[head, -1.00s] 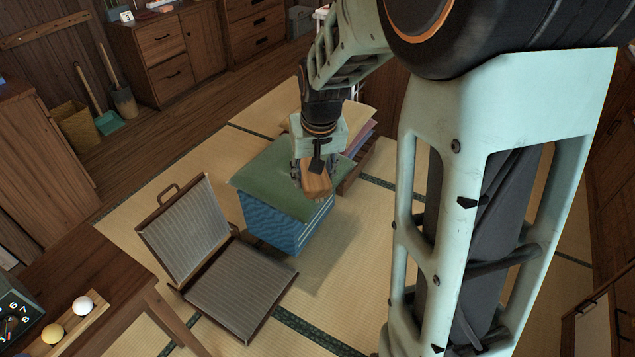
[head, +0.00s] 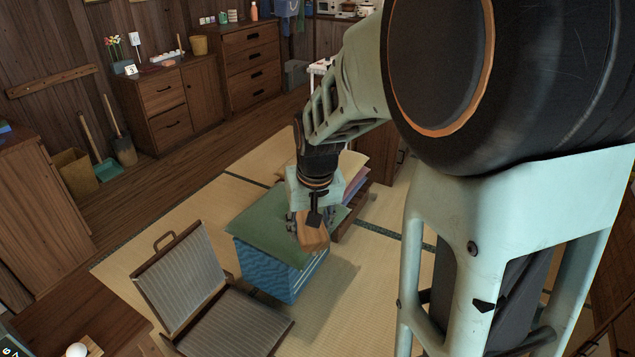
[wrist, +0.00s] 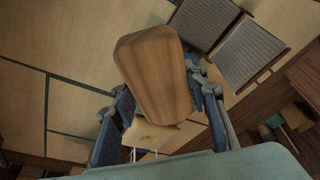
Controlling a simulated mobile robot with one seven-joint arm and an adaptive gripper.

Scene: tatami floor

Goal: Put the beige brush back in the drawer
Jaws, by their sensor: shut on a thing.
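My gripper (head: 310,220) is shut on a wooden-backed brush (head: 313,238) and holds it over the green cushion on the blue stack. In the wrist view the brush (wrist: 155,70) sits between the two fingers, its broad brown back toward the camera. I cannot tell which drawer the task means.
A green cushion (head: 265,216) tops a blue patterned stack (head: 278,272). A legless floor chair (head: 180,275) stands left of it. Folded textiles (head: 355,180) are behind. Bare tatami and a wooden floor strip (head: 190,170) lie toward the cabinets.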

